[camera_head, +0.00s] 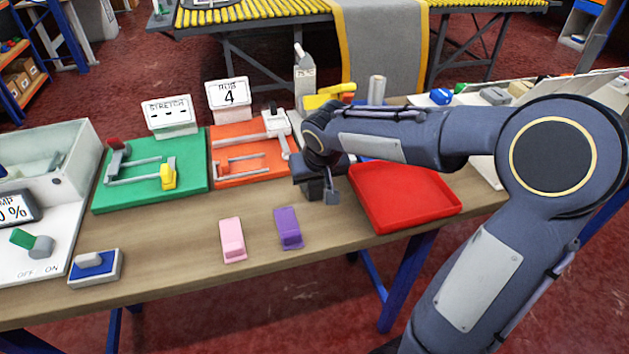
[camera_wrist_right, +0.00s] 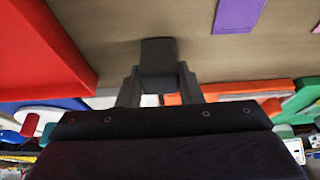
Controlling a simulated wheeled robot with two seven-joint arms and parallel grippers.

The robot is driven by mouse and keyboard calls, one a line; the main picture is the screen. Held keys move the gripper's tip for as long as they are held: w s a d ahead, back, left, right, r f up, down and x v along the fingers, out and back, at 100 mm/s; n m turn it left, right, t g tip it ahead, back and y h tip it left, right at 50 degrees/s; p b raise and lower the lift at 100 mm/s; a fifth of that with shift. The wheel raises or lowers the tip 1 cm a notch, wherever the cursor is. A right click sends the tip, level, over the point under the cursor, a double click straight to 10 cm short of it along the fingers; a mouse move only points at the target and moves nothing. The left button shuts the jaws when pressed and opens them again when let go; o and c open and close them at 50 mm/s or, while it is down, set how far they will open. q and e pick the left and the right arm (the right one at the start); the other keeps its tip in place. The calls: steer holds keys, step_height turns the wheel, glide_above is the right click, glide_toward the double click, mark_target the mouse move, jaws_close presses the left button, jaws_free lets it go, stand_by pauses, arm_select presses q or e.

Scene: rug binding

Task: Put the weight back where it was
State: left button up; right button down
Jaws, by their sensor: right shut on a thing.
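My right gripper (camera_head: 318,187) is above the table, between the orange board and the red tray, with its jaws pointing down. It is shut on a small dark grey block, which I take to be the weight (camera_head: 332,198). In the right wrist view my right gripper (camera_wrist_right: 158,88) has its two fingers on either side of the grey block (camera_wrist_right: 158,52). The fingers and arm hide part of it, and I cannot tell whether it touches the table. My left gripper is not in view.
A pink block (camera_head: 232,240) and a purple block (camera_head: 288,228) lie at the front of the table (camera_head: 180,265). The red tray (camera_head: 405,222) is to the right. The green board (camera_head: 130,198) and orange board (camera_head: 228,175) are to the left, with sign stands behind them.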

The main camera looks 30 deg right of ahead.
steer(key=shift+r, duration=0.1)
steer(key=c, duration=1)
jaws_free()
steer(key=shift+f, duration=0.2)
